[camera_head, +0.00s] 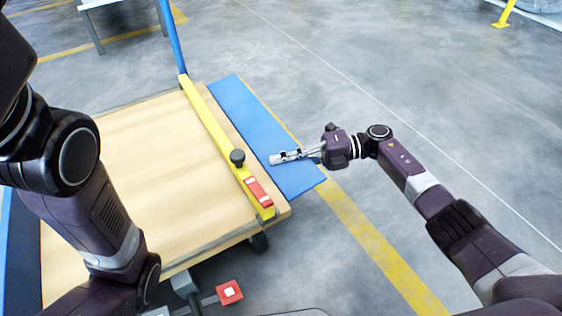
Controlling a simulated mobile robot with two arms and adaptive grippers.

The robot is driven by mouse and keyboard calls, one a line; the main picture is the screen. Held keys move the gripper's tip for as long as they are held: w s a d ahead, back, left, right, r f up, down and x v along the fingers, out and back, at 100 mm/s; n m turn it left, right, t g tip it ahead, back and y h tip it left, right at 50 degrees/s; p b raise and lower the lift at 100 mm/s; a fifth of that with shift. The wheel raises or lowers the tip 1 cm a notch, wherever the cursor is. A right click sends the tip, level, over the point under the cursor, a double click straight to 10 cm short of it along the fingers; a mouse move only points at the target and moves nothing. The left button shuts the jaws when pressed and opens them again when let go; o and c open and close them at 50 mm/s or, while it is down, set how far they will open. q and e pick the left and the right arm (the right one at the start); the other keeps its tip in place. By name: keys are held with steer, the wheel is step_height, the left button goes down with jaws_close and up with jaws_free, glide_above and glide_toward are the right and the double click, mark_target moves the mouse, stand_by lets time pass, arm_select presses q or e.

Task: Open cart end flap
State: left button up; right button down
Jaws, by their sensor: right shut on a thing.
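The cart has a light wooden deck (150,170), and its blue end flap (243,118) lies along the deck's right side, folded outward beyond the wood edge. A yellow bar (212,124) with a black knob (237,157) and a red latch piece (258,191) runs along that side of the deck. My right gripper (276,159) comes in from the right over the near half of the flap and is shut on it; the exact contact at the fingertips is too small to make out. My left arm crosses the left of the view, and its gripper is out of view.
A blue post (173,38) rises at the bar's far end. A red pedal (229,292) sits below the near edge, and a dark caster (259,242) shows under the corner. A grey table (97,3) stands at the back left.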

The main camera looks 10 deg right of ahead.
steer(key=c, duration=2.1)
jaws_free()
steer(key=d, duration=0.4)
steer(key=d+r, duration=0.1)
steer(key=d, duration=0.7)
steer(key=shift+r, duration=0.35)
